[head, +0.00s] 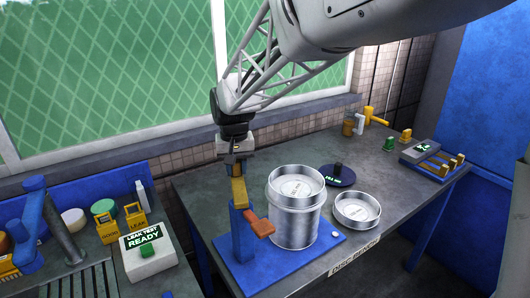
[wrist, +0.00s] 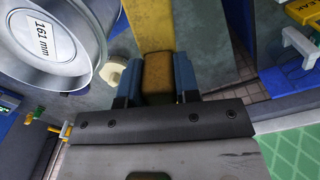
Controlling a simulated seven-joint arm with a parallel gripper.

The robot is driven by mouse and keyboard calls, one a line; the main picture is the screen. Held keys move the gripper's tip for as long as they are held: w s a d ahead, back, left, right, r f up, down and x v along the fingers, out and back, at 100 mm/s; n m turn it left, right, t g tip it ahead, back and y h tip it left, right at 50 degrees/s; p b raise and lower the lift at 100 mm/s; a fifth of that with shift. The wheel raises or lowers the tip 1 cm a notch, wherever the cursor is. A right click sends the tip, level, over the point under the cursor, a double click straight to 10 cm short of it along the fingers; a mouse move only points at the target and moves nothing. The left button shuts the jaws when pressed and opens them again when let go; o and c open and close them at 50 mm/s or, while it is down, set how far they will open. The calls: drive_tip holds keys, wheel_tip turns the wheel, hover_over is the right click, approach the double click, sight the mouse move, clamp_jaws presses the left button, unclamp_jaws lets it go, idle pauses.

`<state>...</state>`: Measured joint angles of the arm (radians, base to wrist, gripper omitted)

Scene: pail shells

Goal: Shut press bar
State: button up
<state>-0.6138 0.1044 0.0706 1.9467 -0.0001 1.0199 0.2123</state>
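The press stands on a blue base plate (head: 310,268) with a blue post (head: 242,240). Its yellow press bar (head: 238,192) rises steeply from the post, and its brownish end (wrist: 158,75) lies between my fingers in the wrist view. My gripper (head: 238,168) points down over the bar, its fingers touching both sides of that end, so it looks shut on it. An orange arm (head: 260,226) juts from the post toward the pail. The silver pail (head: 294,225) stands upright on the base plate, right of the post. A "161 mm" label shows in the wrist view (wrist: 28,38).
A shallow silver pan (head: 357,209) and a dark round piece (head: 338,175) are right of the pail. A yellow-pegged box (head: 432,160) stands at the far right. A leak tester (head: 150,255) reading "READY" is on the left bench. Bare bench lies around the pan.

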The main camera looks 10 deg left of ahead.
clamp_jaws()
drive_tip(key=shift+d, duration=0.15)
drive_tip(key=s+d+m, duration=0.2)
drive_tip(key=d+m, duration=0.7)
drive_tip(key=m, duration=0.4)
drive_tip(key=shift+d+m, duration=0.3)
drive_tip(key=o, duration=0.8)
unclamp_jaws()
drive_tip(key=shift+r, duration=0.15)
